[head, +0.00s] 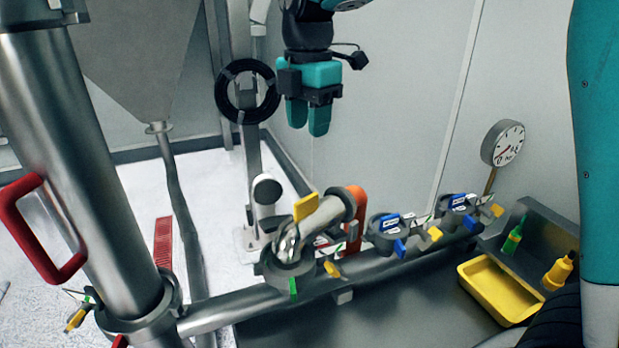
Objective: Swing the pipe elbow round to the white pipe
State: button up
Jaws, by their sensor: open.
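The silver pipe elbow (325,213) stands over a port on the horizontal steel manifold, with a yellow tab on top. Its far end has a grey collar and meets an orange pipe (357,206). Its lower end sits in a grey clamp (288,268) with green and yellow tabs. A whitish upright pipe (254,160), with a black coil around its upper part, stands behind and to the left; I cannot tell for sure that it is the white pipe. My gripper (308,120) has teal fingers pointing down. It is open and empty, above the elbow and apart from it.
Two blue-labelled capped ports (390,222) (459,204) lie right along the manifold. A gauge (503,143), yellow tray (500,288) and yellow bottle (559,270) are at right. A thick steel column (105,190) with a red handle (40,232) stands left.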

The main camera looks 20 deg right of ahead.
aim_at(309, 197)
notch_tip(309, 197, down, 16)
jog(key=p, duration=0.3)
jog(key=shift+r, duration=0.15)
grip_shut()
jog(key=shift+w+a+n, duration=0.2)
jog(key=shift+w+n, duration=0.2)
jog(key=shift+n, duration=0.5)
jog(key=shift+w+a+n+p, duration=0.3)
jog(key=shift+n+p, duration=0.25)
jog(key=shift+n, duration=0.35)
jog(key=shift+w+a+n, duration=0.25)
jog(key=shift+w+n, duration=0.1)
jog(key=shift+n, duration=0.55)
jog(key=shift+p, duration=0.3)
